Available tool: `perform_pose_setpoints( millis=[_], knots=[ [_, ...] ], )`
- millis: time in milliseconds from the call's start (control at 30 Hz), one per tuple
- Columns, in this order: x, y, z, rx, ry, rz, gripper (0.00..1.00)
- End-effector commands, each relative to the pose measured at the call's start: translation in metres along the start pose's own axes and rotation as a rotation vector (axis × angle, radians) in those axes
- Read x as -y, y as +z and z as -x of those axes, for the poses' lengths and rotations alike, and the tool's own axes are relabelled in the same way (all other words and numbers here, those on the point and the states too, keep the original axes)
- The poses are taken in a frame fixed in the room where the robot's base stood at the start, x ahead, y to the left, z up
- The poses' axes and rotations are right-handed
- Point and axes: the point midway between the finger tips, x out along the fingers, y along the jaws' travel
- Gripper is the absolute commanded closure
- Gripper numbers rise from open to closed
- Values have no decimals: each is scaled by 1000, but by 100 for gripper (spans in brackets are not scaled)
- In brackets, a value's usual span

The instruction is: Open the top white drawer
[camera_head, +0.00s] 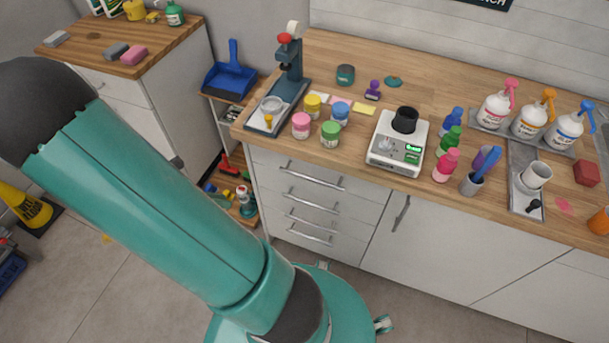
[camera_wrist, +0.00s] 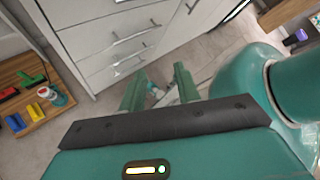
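The top white drawer (camera_head: 275,165) is the uppermost of a stack of white drawers under the wooden counter in the head view. Its long metal handle (camera_head: 312,176) runs across the front, and the drawer looks shut, flush with the stack. In the wrist view the drawer stack (camera_wrist: 85,42) stands ahead, with the uppermost handle cut by the top edge. My gripper (camera_wrist: 159,70) is open and empty, its two green fingers apart. It points toward the floor and the lower part of the stack, touching no handle. My gripper is hidden in the head view.
A white cupboard door (camera_head: 450,230) is right of the drawers. A low wooden shelf (camera_wrist: 22,75) with tools and a bottle stands left. Grey floor in front is clear.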

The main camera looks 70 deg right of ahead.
Motion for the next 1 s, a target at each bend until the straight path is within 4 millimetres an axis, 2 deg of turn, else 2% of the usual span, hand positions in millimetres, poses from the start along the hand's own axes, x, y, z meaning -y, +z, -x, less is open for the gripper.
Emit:
perform_pose_setpoints(
  millis=[33, 100, 400, 500, 633, 867, 1000],
  knots=[
    [-6, -1, -17, 53, -49, 66, 68],
    [-14, 0, -36, 123, -111, 165, 68],
    [-37, 6, -116, 382, -400, 589, 68],
    [-41, 8, -133, 436, -475, 693, 68],
    [-44, 9, -146, 473, -531, 767, 68],
    [-40, 20, -161, 480, -545, 784, 68],
    [-32, 34, -180, 477, -546, 784, 68]
  ],
)
